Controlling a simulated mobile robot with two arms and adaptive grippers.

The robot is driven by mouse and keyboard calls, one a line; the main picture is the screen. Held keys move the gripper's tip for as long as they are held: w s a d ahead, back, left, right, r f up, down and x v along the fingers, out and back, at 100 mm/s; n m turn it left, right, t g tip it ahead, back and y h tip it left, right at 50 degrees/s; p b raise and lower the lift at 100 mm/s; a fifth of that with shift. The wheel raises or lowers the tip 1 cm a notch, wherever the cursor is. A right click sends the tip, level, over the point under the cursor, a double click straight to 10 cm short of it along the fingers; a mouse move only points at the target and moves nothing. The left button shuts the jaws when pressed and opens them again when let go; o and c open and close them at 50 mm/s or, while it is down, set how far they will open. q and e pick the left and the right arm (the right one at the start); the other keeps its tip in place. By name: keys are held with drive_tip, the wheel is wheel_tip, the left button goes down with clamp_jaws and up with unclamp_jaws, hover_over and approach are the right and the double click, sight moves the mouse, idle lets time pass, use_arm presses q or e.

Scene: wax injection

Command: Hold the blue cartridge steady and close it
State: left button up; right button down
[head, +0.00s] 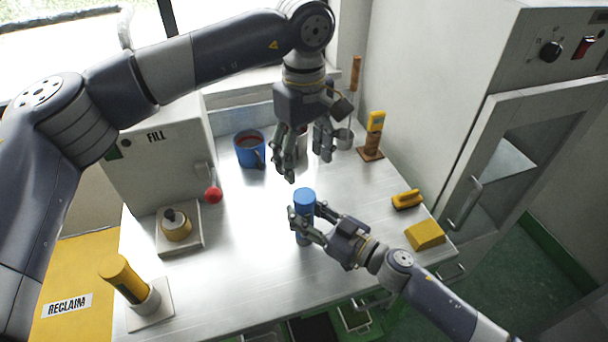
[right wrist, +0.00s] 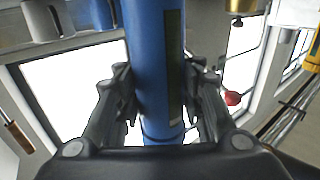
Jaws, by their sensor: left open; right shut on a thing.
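The blue cartridge (head: 304,199) stands upright near the middle of the steel table in the head view, with a lighter blue, round top. I cannot tell whether that top is fully seated. My right gripper (head: 305,226) is shut around the cartridge's body from the right. The right wrist view shows the blue body (right wrist: 150,60) between both fingers (right wrist: 158,112), with a dark strip along its side. My left gripper (head: 308,163) points down, open, above and slightly behind the cartridge, apart from it. Nothing shows between its fingers.
A blue mug (head: 249,152) stands at the back. The FILL machine (head: 150,165), with a red knob (head: 213,195), is at left. A yellow cylinder (head: 122,278) stands front left.

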use_arm(q)
wheel_tip(320, 180, up, 3)
drive_tip(key=shift+f, duration=0.15)
use_arm(e)
drive_tip(key=c, duration=1)
unclamp_jaws()
drive_tip(key=v, duration=1.2)
drive_tip(key=shift+s, duration=0.1)
